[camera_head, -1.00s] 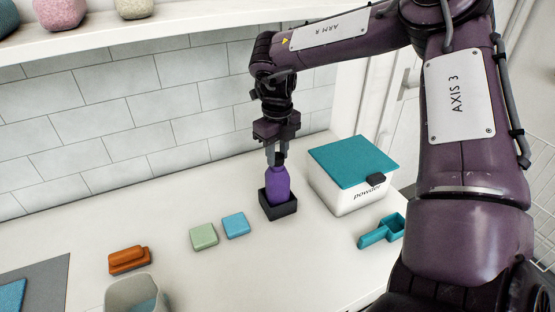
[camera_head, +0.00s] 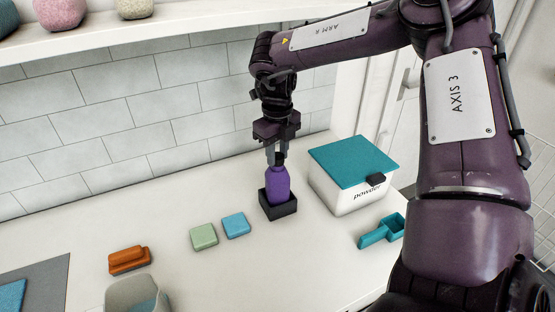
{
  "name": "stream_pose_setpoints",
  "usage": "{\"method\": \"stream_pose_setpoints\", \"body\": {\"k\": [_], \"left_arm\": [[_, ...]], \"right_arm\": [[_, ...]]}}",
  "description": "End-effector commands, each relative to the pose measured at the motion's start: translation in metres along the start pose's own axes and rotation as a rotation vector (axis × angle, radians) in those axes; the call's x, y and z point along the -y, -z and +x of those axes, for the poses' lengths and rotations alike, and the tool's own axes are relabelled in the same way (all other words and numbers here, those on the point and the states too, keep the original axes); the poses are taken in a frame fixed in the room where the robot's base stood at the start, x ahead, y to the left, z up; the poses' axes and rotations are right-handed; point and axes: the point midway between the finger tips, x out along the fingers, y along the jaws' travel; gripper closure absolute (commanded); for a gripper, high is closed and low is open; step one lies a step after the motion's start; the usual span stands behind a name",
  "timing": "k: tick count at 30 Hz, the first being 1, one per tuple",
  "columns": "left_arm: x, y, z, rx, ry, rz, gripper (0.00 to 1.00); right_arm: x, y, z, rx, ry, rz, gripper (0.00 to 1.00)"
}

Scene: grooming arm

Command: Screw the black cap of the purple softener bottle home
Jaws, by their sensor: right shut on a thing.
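The purple softener bottle (camera_head: 278,184) stands upright in a small black holder (camera_head: 279,209) on the white counter. My right gripper (camera_head: 276,157) points straight down over the bottle, its fingers shut at the bottle's top where the black cap sits. The dark fingers and the black cap blend together, so the cap's edges and how far down it sits cannot be told. My left gripper is not in view.
A white powder box (camera_head: 347,192) with a teal lid stands right of the bottle, a teal scoop (camera_head: 381,232) in front of it. Green (camera_head: 203,236) and blue (camera_head: 236,225) blocks lie to the left, with an orange brush-like thing (camera_head: 129,260) and a grey tub (camera_head: 132,293) beyond.

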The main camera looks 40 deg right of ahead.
Motion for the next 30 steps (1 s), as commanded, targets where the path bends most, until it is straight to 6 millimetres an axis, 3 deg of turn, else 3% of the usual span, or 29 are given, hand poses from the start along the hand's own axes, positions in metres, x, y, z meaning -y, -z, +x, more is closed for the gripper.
{"method": "stream_pose_setpoints", "body": {"k": [5,15,26,30], "left_arm": [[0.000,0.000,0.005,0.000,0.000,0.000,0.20],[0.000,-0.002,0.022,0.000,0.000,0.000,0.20],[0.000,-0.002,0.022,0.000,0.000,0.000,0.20],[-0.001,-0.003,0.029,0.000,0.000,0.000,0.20]], "right_arm": [[0.000,0.000,0.002,0.001,0.000,0.050,1.00],[0.000,-0.001,0.002,0.002,0.000,0.376,1.00],[0.000,0.000,0.001,0.000,0.000,0.407,1.00],[0.000,0.000,0.003,0.001,0.000,0.502,1.00]]}}
